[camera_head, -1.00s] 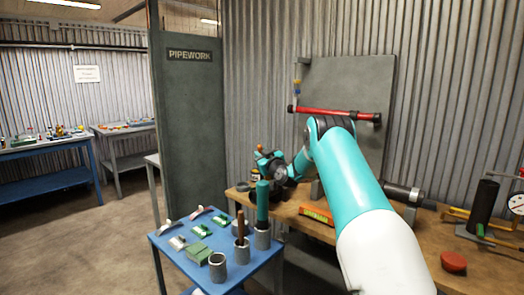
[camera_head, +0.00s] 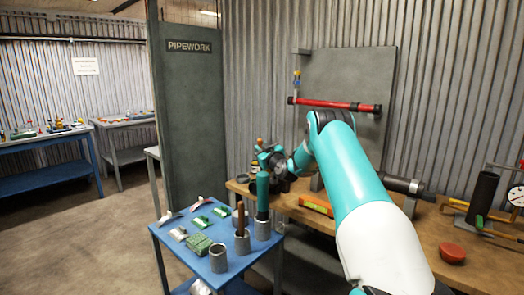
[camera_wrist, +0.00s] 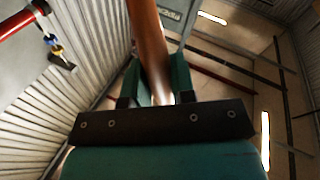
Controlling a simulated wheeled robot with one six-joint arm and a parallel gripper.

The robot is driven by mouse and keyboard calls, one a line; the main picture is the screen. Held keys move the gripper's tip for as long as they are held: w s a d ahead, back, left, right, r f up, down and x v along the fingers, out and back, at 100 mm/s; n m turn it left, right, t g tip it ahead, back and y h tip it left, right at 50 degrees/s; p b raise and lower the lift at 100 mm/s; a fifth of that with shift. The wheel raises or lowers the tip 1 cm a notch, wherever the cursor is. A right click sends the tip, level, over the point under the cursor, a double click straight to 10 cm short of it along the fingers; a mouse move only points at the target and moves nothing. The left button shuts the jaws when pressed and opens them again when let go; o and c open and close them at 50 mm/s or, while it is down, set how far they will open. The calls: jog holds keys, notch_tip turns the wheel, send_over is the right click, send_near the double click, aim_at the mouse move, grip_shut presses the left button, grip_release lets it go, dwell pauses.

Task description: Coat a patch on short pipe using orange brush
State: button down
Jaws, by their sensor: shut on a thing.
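My gripper (camera_head: 266,157) is shut on the orange brush, whose orange-brown handle (camera_wrist: 148,40) stands up between the fingers in the wrist view. In the head view only the handle's tip (camera_head: 259,142) shows above the gripper; the bristles are hidden. The gripper is near the left end of the workbench, behind the green-handled brush. A dark pipe with a grey end (camera_head: 400,183) lies along the bench behind my arm, partly hidden; it may be the short pipe. A red pipe (camera_head: 335,104) is mounted on the grey wall panel. I see no coated patch.
A blue table (camera_head: 165,240) holds pots with a green-handled brush (camera_head: 262,195) and a brown-handled brush (camera_head: 240,220), an empty-looking pot (camera_head: 218,260) and small blocks. The workbench (camera_head: 480,262) carries a level (camera_head: 316,205), a red disc (camera_head: 452,252) and a black upright cylinder (camera_head: 482,193).

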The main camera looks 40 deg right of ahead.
jog(key=shift+f+b, duration=0.9)
jog(key=shift+b, duration=0.1)
jog(key=shift+w, duration=0.1)
